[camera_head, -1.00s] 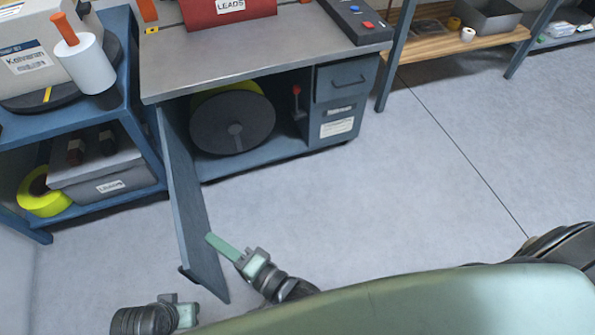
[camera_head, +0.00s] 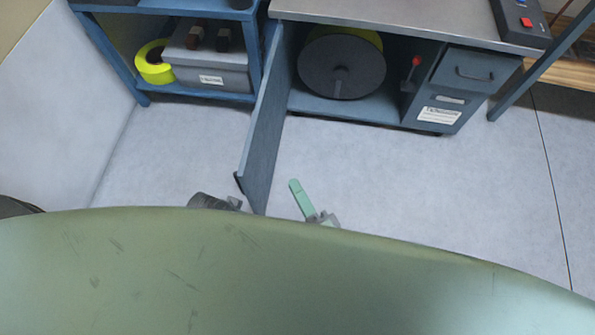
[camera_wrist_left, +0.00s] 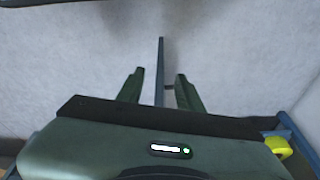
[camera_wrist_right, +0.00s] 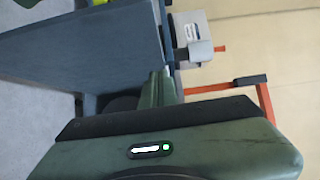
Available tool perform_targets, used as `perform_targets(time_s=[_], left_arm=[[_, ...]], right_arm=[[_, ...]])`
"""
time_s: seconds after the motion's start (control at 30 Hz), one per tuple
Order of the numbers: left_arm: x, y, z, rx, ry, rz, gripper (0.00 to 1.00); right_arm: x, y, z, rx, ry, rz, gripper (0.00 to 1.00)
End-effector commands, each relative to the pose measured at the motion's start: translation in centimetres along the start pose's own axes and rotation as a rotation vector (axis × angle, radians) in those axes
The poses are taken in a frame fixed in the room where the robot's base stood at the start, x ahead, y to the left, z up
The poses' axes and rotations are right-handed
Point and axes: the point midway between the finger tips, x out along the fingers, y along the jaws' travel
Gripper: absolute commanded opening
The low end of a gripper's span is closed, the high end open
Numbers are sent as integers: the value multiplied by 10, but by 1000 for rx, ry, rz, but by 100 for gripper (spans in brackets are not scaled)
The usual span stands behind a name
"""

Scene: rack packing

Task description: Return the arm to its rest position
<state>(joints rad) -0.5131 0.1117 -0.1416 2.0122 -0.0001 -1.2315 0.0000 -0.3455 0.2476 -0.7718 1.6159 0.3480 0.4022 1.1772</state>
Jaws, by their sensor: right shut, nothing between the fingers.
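My right gripper (camera_head: 294,186) is shut and empty, just right of the open cabinet door (camera_head: 262,150) in the head view. Clear floor shows between its fingers and the door. In the right wrist view the right gripper (camera_wrist_right: 160,88) has its fingers together beside the blue door panel (camera_wrist_right: 100,50). My left gripper is mostly hidden by my green body in the head view, left of the door's lower end. In the left wrist view the left gripper (camera_wrist_left: 158,82) has its fingers apart, and the thin door edge (camera_wrist_left: 160,62) shows between them; contact cannot be told.
The open cabinet (camera_head: 400,122) holds a dark reel (camera_head: 325,75) and a red-topped lever (camera_head: 412,68). A blue shelf (camera_head: 215,94) at left carries a grey case (camera_head: 207,66) and yellow tape (camera_head: 152,70). The floor (camera_head: 420,190) right of the door is clear.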

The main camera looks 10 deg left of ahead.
Motion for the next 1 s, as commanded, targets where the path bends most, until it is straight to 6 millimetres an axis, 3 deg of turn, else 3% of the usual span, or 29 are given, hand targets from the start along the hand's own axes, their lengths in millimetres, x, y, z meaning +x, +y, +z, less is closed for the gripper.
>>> perform_targets(time_s=[0.1, 0.3, 0.67, 0.83, 1.0], left_arm=[[6, -2, 3, 0, -7, -3, 36], [14, -2, 4, 0, -9, -3, 36], [16, 1, 6, -2, -12, 2, 36], [15, 1, 5, -1, -11, 2, 36], [15, 0, 5, -1, -11, 1, 36]], right_arm=[[-21, 0, 8, 2, -1, 3, 0], [-40, 0, 15, 0, 1, 1, 0], [-41, 3, 14, -31, -2, 20, 0], [-30, 32, -10, -271, -34, 205, 0], [-45, 82, -64, -639, -140, 550, 0]])
